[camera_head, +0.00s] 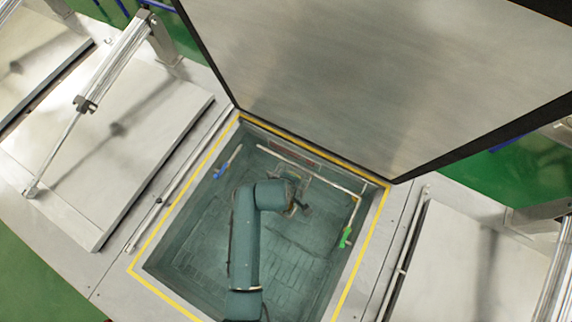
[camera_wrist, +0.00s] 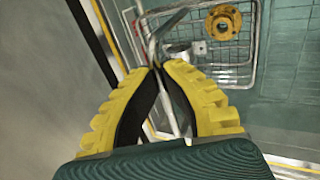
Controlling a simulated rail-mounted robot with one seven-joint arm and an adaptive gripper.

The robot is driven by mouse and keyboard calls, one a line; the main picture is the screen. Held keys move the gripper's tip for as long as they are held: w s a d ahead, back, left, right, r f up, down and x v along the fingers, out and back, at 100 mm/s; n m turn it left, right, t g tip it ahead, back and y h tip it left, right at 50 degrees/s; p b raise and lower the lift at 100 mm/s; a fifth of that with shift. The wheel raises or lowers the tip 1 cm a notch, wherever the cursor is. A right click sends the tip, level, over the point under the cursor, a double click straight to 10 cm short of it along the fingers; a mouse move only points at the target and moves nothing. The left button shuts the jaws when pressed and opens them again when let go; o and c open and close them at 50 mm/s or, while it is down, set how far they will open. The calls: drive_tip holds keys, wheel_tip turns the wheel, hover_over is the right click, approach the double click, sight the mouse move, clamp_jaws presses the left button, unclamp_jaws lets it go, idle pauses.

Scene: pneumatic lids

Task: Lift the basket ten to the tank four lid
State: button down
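The basket (camera_wrist: 225,60) is a wire-mesh frame with a raised rod handle, holding a yellow flanged ring (camera_wrist: 224,22). I cannot read a number on it. My gripper (camera_wrist: 157,68) has ribbed yellow fingers with black pads; its tips come together on the basket's handle rod, part of which shows between the fingers. In the head view my arm reaches down into the open tank (camera_head: 165,262), and my gripper (camera_head: 300,208) is at the basket, mostly hidden by the wrist. The tank lid (camera_head: 375,75) stands raised behind the opening.
Yellow edging surrounds the tank opening. A blue-ended rod (camera_head: 228,163) and a green-handled pipe (camera_head: 346,236) are along the tank walls. Closed lids flank it at left (camera_head: 110,140) and right (camera_head: 455,265), with a cylinder (camera_head: 115,60) over the left one.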

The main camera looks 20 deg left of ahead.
drive_tip(key=shift+r, duration=4)
drive_tip(key=shift+w, duration=0.1)
idle(0.7)
